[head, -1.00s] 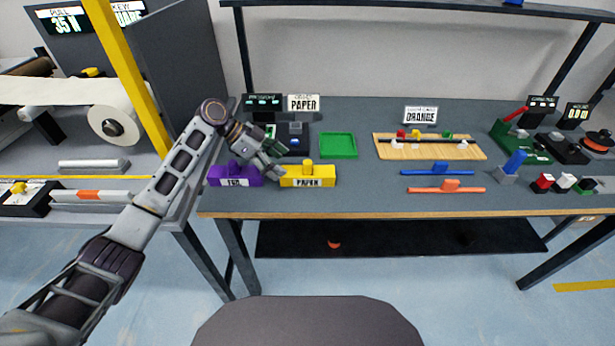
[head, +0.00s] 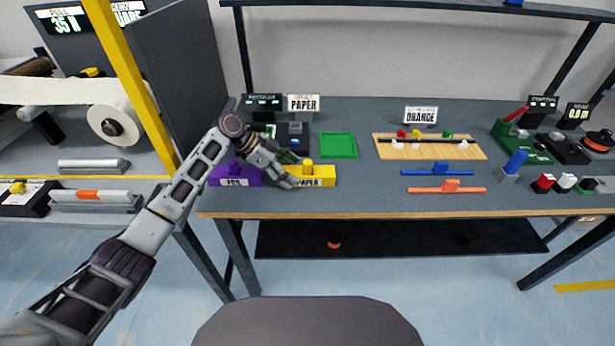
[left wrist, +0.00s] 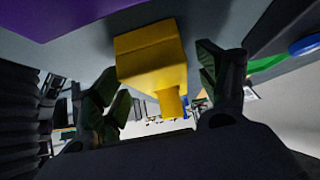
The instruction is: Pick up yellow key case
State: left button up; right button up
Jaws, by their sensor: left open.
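My left gripper (head: 296,173) is open around the yellow case's left part; gaps show on both sides in the wrist view (left wrist: 160,98). The fingers hide part of the case and its label in the head view. My right gripper is not in view.
A purple case (head: 232,180) stands just left of the yellow one, partly behind my arm. A green tray (head: 338,146) lies behind to the right. Blue (head: 438,169) and orange (head: 446,187) bars lie further right. The bench's front edge (head: 400,214) is close.

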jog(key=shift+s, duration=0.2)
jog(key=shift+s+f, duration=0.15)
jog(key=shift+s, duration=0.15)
